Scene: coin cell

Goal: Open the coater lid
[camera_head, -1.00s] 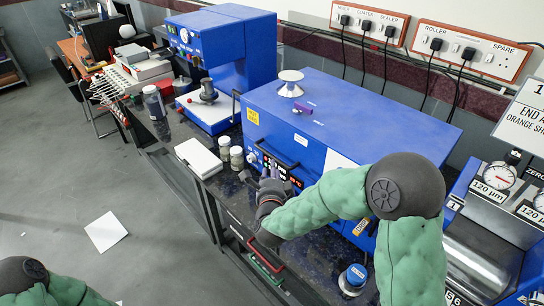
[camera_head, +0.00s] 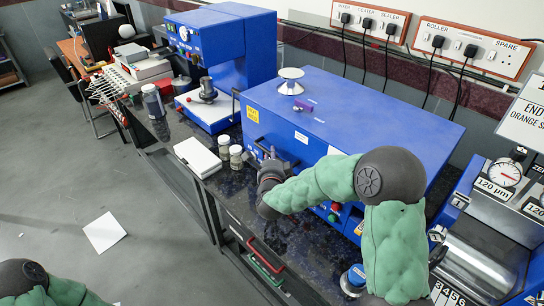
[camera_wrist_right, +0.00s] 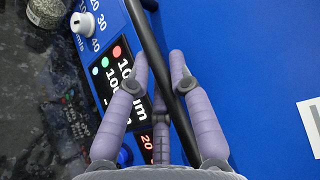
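The coater is a long blue box whose flat blue lid (camera_head: 345,105) is down. Its black bar handle (camera_wrist_right: 150,35) runs along the front and crosses the right wrist view from top to lower middle. My right gripper (camera_head: 273,160) is at the coater's front, partly hidden by its own wrist. In the right wrist view, its purple fingers (camera_wrist_right: 160,63) stand on either side of the handle with a narrow gap. I cannot tell whether they touch it. My left gripper is out of view; only part of my left arm shows at the lower left.
A white funnel-like piece (camera_head: 291,80) and a small purple piece (camera_head: 304,105) sit on the lid. Two jars (camera_head: 236,157) and a white box (camera_head: 197,157) stand left of the gripper. A blue-topped container (camera_head: 356,276) is near the front right.

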